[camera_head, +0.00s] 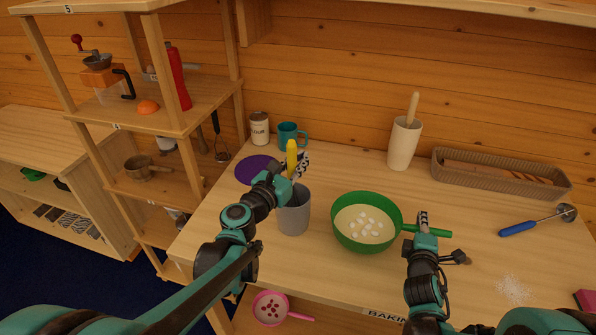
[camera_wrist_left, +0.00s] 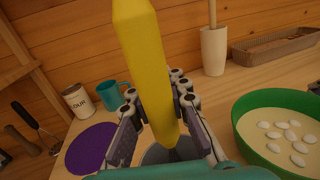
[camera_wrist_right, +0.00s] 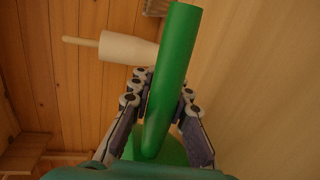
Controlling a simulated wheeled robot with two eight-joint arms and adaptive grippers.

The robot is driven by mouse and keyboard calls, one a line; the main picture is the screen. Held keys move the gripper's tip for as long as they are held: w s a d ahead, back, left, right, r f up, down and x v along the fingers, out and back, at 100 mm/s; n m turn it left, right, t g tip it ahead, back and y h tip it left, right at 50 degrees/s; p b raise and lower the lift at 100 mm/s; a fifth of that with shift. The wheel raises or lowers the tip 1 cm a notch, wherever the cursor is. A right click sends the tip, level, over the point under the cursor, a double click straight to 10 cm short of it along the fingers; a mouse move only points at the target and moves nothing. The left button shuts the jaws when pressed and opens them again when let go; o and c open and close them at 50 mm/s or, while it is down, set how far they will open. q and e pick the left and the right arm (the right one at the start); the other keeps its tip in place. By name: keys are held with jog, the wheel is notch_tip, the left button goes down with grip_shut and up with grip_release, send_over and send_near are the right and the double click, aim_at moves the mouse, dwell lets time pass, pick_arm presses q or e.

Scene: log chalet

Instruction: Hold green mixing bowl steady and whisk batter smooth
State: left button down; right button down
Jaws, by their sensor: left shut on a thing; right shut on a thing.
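The green mixing bowl (camera_head: 338,233) stands on the table in the head view, with pale batter (camera_head: 365,224) and several white lumps in it. Its green handle (camera_wrist_right: 172,80) points right, and my right gripper (camera_head: 424,228) is shut on it. My left gripper (camera_head: 290,168) is shut on a yellow handle (camera_wrist_left: 145,60), which also shows in the head view (camera_head: 291,158). The handle stands upright over the grey cup (camera_head: 293,216), left of the bowl. Its lower end goes down into the cup, so a whisk head is hidden.
Behind are a purple disc (camera_head: 256,169), a flour tin (camera_head: 259,128), a teal mug (camera_head: 289,135), a cream holder (camera_head: 403,145) and a long basket (camera_head: 500,174). A blue-handled tool (camera_head: 520,228) lies at right, near white powder (camera_head: 513,288). Shelves (camera_head: 150,130) stand left.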

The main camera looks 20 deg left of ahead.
pick_arm(q)
jog(key=w+d+r+m+h, duration=0.1)
jog(key=d+r, duration=0.1)
jog(key=r, duration=0.5)
jog(key=w+d+r+h, duration=0.1)
jog(key=d+r+h, duration=0.1)
jog(key=r, duration=0.4)
jog(key=s+d+f+m+g+h, duration=0.1)
jog(key=d+m+g+h, duration=0.15)
jog(key=d, duration=0.65)
jog(key=s+d+m+g+h, duration=0.2)
jog(key=d+h, duration=0.1)
jog(key=d, duration=0.6)
notch_tip(320, 180, down, 11)
jog(key=shift+w, duration=0.25)
jog(key=shift+f+y, duration=0.1)
jog(key=shift+y, duration=0.15)
jog(key=shift+s, duration=0.15)
